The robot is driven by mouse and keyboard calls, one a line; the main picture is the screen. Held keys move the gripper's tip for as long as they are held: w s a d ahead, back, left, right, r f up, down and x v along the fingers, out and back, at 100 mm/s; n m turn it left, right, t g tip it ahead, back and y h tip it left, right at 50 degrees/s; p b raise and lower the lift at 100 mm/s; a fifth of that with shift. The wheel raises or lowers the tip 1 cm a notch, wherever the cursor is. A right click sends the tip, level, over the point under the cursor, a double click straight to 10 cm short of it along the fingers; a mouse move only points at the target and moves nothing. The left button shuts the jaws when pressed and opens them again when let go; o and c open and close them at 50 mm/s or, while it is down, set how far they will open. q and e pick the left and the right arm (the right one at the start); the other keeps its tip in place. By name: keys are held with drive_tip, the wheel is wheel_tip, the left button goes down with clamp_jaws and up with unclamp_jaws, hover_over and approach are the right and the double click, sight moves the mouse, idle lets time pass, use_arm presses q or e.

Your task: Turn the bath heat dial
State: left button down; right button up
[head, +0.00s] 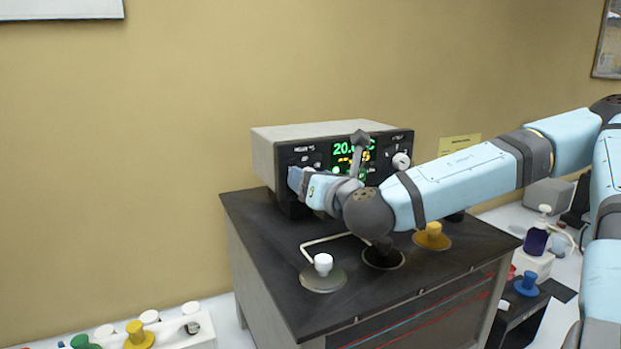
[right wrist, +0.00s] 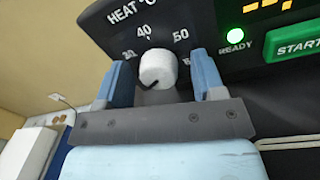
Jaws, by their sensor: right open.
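The white round heat dial (right wrist: 157,69) is on a black panel under the label "HEAT °C", with numbers around it. A dark pointer mark shows on its lower part. My right gripper (right wrist: 162,80) is open, with one light blue finger on each side of the dial; I cannot tell if either finger touches it. In the head view my right gripper (head: 297,181) is at the left part of the bath control unit (head: 283,154) and hides the heat dial. The unit's green display reads about 20 °C, partly covered by my arm. My left gripper is not in view.
A second white knob (head: 401,160) is on the panel's right. A green START button (right wrist: 294,41) and a lit green READY light (right wrist: 235,35) sit right of the dial. White (head: 323,265) and yellow (head: 433,236) stoppers stand on the dark bath top below my arm.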

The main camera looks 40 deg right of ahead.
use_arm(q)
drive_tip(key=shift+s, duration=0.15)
use_arm(e)
drive_tip(key=c, duration=0.9)
use_arm(q)
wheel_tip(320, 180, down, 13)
drive_tip(key=b, duration=1.4)
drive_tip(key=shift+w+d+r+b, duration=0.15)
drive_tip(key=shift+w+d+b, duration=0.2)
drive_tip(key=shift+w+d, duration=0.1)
use_arm(e)
drive_tip(key=m, duration=1.2)
drive_tip(key=shift+t+h, duration=0.3)
drive_tip(key=shift+h, duration=0.1)
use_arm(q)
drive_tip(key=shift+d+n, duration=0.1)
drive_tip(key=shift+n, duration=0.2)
use_arm(e)
drive_tip(key=shift+r, duration=0.1)
